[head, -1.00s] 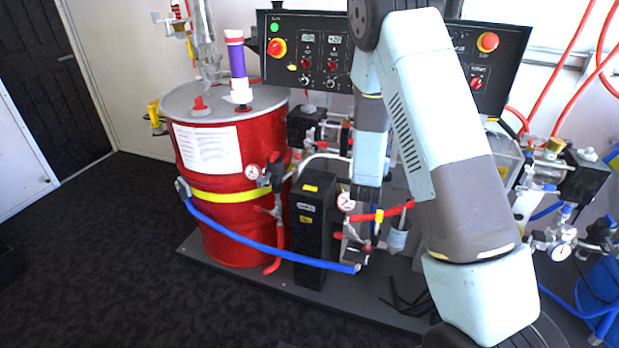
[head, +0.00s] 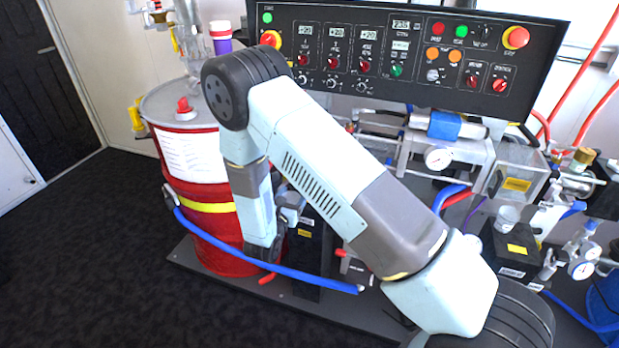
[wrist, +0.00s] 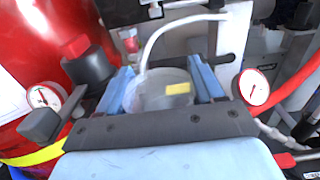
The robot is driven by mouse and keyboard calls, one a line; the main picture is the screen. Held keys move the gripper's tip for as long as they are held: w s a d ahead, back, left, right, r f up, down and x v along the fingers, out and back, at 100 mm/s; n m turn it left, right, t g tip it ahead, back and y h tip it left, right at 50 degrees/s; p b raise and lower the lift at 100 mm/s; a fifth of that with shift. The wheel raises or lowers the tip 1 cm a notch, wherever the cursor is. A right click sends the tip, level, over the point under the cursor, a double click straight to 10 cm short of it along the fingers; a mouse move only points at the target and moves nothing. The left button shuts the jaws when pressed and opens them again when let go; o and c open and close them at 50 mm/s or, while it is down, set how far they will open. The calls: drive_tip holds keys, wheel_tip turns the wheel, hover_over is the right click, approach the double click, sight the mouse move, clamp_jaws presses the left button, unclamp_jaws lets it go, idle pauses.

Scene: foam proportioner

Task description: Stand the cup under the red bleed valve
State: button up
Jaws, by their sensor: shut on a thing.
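My gripper (wrist: 162,84) shows in the wrist view with its two blue fingers on either side of a clear, grey-tinted cup (wrist: 150,92). It is shut on the cup, which is open at the top. A small red fitting (wrist: 130,42) with a pale lower end sits just beyond the cup's left side; I cannot tell for sure that it is the red bleed valve. A red-topped dark valve body (wrist: 88,62) stands to the left, by the drum. In the head view my arm hides the held cup and most of my gripper.
The red drum (head: 192,190) with its yellow band is close at left. Pressure gauges (wrist: 45,97) and (wrist: 253,87) flank the gripper. A pale curved hose (wrist: 165,32) arches above the cup. A blue hose (head: 260,275) crosses in front. Dark floor at left is clear.

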drive_tip(key=x, duration=1.6)
drive_tip(key=shift+w+d, duration=0.15)
drive_tip(key=shift+w, duration=0.2)
drive_tip(key=shift+f, duration=0.85)
drive_tip(key=o, duration=1)
drive_tip(key=v, duration=1.2)
drive_tip(key=shift+s+r, duration=0.1)
